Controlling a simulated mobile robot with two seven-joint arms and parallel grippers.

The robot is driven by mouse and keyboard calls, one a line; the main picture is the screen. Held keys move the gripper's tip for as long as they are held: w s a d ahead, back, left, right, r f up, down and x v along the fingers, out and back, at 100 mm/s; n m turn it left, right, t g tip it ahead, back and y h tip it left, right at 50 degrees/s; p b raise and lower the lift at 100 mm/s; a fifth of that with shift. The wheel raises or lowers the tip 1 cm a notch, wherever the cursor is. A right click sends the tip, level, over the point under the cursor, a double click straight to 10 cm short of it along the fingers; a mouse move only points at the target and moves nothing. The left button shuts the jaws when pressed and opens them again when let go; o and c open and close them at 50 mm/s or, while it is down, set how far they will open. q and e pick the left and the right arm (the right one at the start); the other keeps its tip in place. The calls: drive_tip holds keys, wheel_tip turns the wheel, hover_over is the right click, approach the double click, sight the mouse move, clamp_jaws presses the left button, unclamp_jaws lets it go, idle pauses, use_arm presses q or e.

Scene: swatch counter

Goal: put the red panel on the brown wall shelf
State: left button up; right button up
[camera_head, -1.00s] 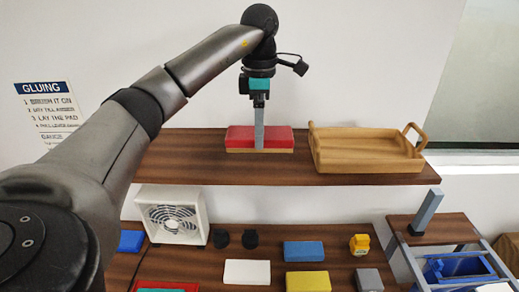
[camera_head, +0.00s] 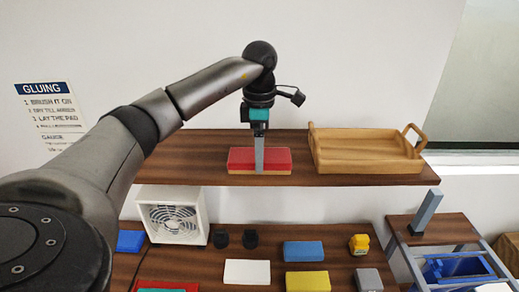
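The red panel (camera_head: 241,160) is a flat red block with a tan layer along its bottom. It shows over the front half of the brown wall shelf (camera_head: 190,162), left of its middle, and looks level. My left gripper (camera_head: 260,158) points straight down at it, with one grey finger across the panel's front face. The gripper appears shut on the panel; the far finger is hidden. The panel's underside is at or very near the shelf top; I cannot tell whether it touches. My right gripper is not in view.
A wooden tray (camera_head: 366,164) with handles stands on the shelf, right of the panel. On the counter below are a white fan (camera_head: 172,217), a blue block (camera_head: 304,251), a white block (camera_head: 247,272) and a yellow block (camera_head: 308,281). The shelf's left part is clear.

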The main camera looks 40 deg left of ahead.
use_arm(q)
drive_tip(key=shift+r, duration=0.1)
wheel_tip(320, 180, up, 12)
idle(1.0)
